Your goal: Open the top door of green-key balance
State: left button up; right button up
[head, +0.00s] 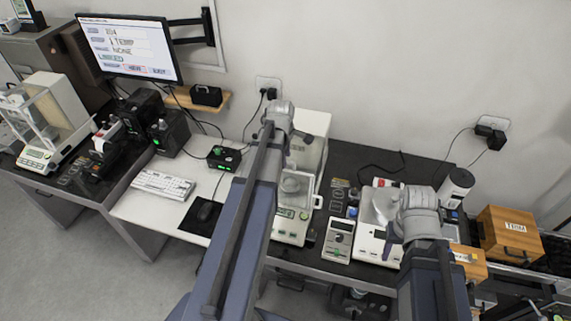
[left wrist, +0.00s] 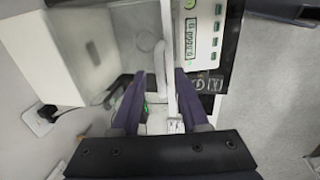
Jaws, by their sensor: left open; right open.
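The green-key balance (head: 291,226) stands on the dark table in the middle of the head view, partly behind my left arm. Its glass chamber holds a round pan. In the left wrist view the balance's keypad (left wrist: 217,30) shows green keys and a lit display. My left gripper (head: 290,138) is at the chamber's upper part. In the left wrist view its two fingers (left wrist: 160,78) are apart, with a pale bar of the balance between them; contact cannot be told. The top door's state is not clear. My right gripper (head: 392,226) is open above another balance (head: 369,243).
A monitor (head: 125,46) and another glass-walled balance (head: 38,158) are at the left. A keyboard (head: 163,185) and mouse lie on the white table. A small meter (head: 338,239) stands right of the green-key balance. A wooden box (head: 509,234) is at the right.

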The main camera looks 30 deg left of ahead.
pick_arm(q)
jog(key=shift+f, duration=0.3)
grip_shut()
dwell(1.3)
